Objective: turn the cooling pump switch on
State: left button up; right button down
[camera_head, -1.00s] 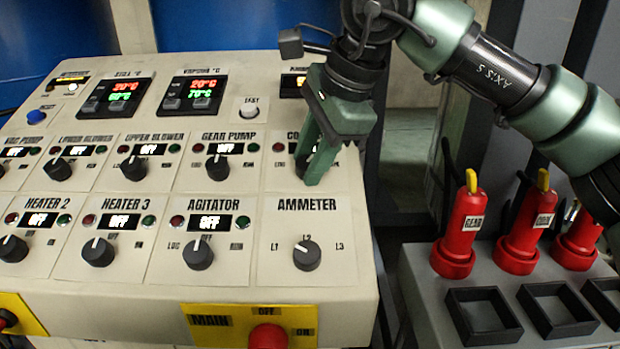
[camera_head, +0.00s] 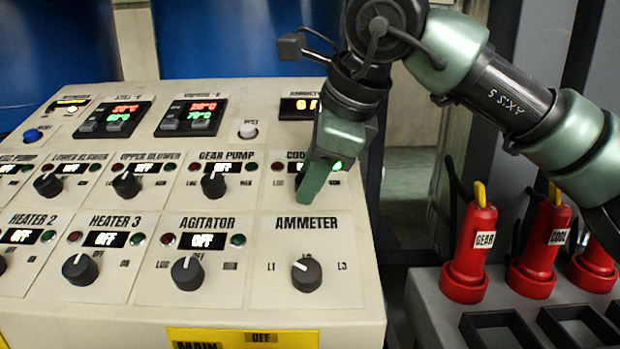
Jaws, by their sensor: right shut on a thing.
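The cooling pump panel (camera_head: 294,155), its label cut off after "COO", is at the upper right of the console, right of the gear pump panel. My right gripper (camera_head: 315,180) comes down over it and is shut on the cooling pump switch. The green fingers hide the knob and most of its small display, so its pointer cannot be read. A red lamp (camera_head: 278,168) shows left of the display and a bright green lamp (camera_head: 337,166) right of it. My left gripper is not in view.
The gear pump knob (camera_head: 214,184) is close on the left. The ammeter knob (camera_head: 306,274) is below, the agitator knob (camera_head: 187,273) lower left. A grey stand with red GEAR (camera_head: 475,255) and COOL (camera_head: 540,250) handles stands to the right.

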jog(key=c, duration=1)
grip_release()
jog(key=shift+c, duration=0.2)
jog(key=v, duration=0.7)
jog(key=shift+r, duration=0.35)
